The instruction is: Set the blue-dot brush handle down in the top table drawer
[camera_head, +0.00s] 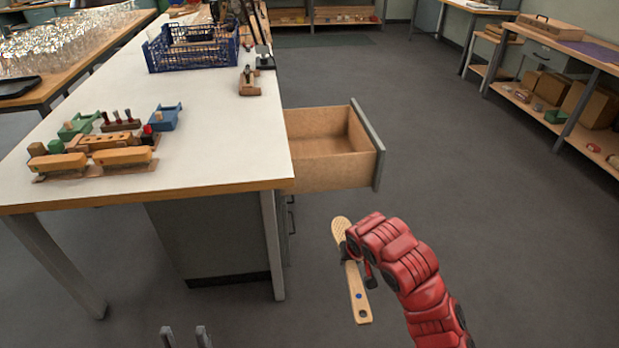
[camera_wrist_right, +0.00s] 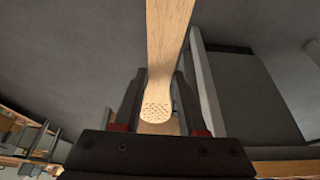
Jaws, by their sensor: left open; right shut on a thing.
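The blue-dot brush handle (camera_head: 356,285) is a pale wooden paddle with a blue dot and a dark hole near its lower end. My right gripper (camera_head: 349,252) is shut on it near its holed head and holds it in the air in front of the open drawer. In the right wrist view the handle (camera_wrist_right: 168,50) runs up from between the fingers (camera_wrist_right: 158,105). The top table drawer (camera_head: 325,146) is pulled out to the right and looks empty. My left gripper (camera_head: 185,338) is open and empty at the bottom edge, low in front of the table.
The white table (camera_head: 215,140) carries brushes and blocks (camera_head: 105,150), a blue crate (camera_head: 192,52) and a small wooden stand (camera_head: 249,82). The drawer's grey front (camera_head: 370,145) stands out into the aisle. Clear floor (camera_head: 470,190) lies to the right.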

